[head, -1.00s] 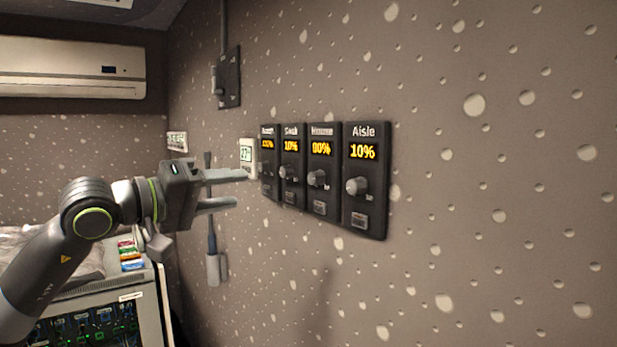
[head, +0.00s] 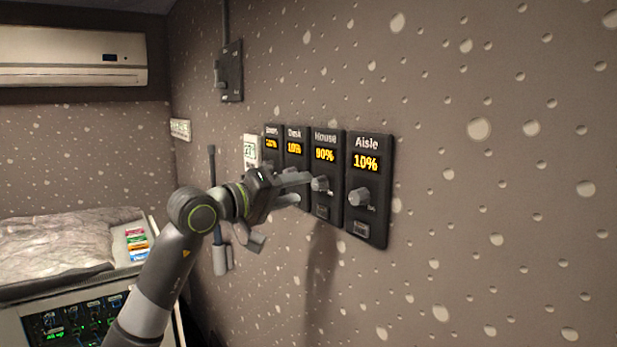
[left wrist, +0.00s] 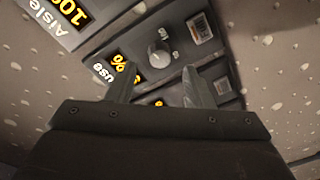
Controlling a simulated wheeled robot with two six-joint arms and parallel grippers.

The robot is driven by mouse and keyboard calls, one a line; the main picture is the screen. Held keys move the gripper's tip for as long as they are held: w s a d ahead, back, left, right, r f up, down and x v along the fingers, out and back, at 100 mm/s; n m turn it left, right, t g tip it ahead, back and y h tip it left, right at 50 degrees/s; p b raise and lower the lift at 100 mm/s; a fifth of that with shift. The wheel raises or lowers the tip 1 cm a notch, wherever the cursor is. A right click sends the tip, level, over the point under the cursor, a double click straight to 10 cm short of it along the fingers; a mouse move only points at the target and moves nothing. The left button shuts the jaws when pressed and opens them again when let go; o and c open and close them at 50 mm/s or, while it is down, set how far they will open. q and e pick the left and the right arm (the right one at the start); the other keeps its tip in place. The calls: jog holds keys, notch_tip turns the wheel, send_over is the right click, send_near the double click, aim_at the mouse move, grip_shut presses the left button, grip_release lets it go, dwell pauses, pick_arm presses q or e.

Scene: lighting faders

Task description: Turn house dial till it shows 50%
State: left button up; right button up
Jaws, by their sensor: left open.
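The House panel (head: 326,212) is a black wall unit with an orange display (head: 324,155) that appears to read 90%. Its round grey dial (head: 320,184) sits below the display. My left gripper (head: 299,188) is open, with its fingertips close to the House dial. In the left wrist view, the dial (left wrist: 159,57) shows ahead of and between the two open fingers (left wrist: 157,80). The left finger covers part of the House display there. I cannot tell whether either finger touches the dial. My right gripper is not in view.
The Aisle panel (head: 368,223), reading 10%, is to the right. The Desk panel (head: 295,148), reading 10%, and another panel (head: 272,144) are to the left, partly behind my gripper. A white thermostat (head: 250,150) is farther left. The wall at right is clear.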

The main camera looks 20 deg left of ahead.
aim_at(315, 185)
pick_arm(q)
jog(key=shift+p+x, duration=0.7)
jog(key=shift+x, duration=1.3)
jog(key=c, duration=1)
